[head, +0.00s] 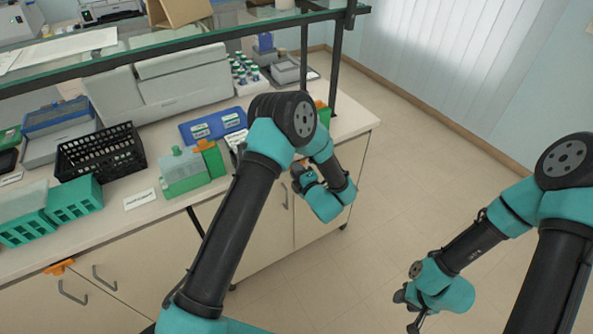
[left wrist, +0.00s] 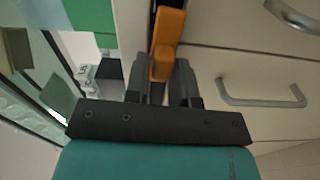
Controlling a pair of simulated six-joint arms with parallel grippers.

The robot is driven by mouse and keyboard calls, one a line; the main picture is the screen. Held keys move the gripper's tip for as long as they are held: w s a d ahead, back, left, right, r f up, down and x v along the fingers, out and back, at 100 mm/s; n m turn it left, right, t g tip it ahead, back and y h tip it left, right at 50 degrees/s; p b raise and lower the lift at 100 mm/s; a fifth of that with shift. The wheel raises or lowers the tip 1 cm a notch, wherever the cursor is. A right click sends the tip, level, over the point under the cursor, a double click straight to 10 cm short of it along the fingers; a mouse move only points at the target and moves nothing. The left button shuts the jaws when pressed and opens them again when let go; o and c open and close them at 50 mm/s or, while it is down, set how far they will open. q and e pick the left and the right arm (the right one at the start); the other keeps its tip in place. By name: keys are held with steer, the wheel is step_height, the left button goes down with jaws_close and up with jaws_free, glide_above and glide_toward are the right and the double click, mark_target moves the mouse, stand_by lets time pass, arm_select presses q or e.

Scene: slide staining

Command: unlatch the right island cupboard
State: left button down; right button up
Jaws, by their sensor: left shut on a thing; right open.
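The right island cupboard (head: 263,222) has pale doors with metal handles, and its front faces the open floor. An orange latch (left wrist: 168,38) shows in the left wrist view at the edge of the doors, between the fingertips of my left gripper (left wrist: 162,78). That gripper is shut on the latch. In the head view my left gripper (head: 302,176) is close against the cupboard front below the counter edge, and the arm partly hides it. Two handles (left wrist: 262,98) show beside the latch in the wrist view. My right gripper (head: 412,308) is open and empty over the floor.
Another orange latch (head: 60,267) is on the left cupboard. The counter holds a black basket (head: 100,153), green racks (head: 73,200), a blue tray (head: 213,125) and bottles (head: 243,70). A glass shelf (head: 150,48) stands above. Floor at the right is clear.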

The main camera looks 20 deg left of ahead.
arm_select(q)
steer(key=shift+n, duration=0.5)
steer(key=shift+f, duration=0.1)
steer(key=c, duration=1.1)
jaws_free()
steer(key=v, duration=1.7)
steer(key=shift+s+d, duration=0.15)
steer(key=shift+s, duration=0.1)
